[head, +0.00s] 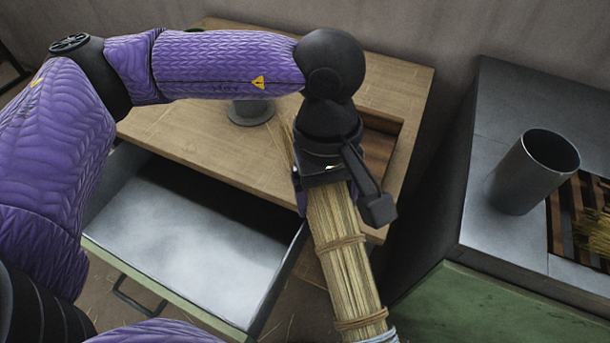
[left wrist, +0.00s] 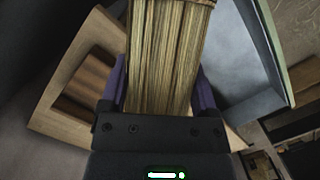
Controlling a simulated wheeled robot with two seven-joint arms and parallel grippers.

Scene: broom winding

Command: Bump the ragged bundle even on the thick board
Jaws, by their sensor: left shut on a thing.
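The straw bundle (head: 342,262) hangs from my left gripper (head: 325,192), slanting down and right to the bottom edge of the head view. Tan cord bands go round it, and something pale blue shows at its lower end. Some loose stalks stick out left of the gripper. In the left wrist view the bundle (left wrist: 165,50) lies between the two purple-sided fingers, which are shut on it. Its lower end is cut off by the frame. I cannot tell for sure which surface is the thick board; a thick wooden worktop (head: 200,125) lies behind the bundle. My right gripper is not in view.
An open metal drawer (head: 190,235) sits below the worktop, left of the bundle. A slatted recess (head: 378,150) is at the worktop's right. A grey cylinder (head: 535,170) stands on the right-hand cabinet, near a grate with straw (head: 595,232). A gap separates worktop and cabinet.

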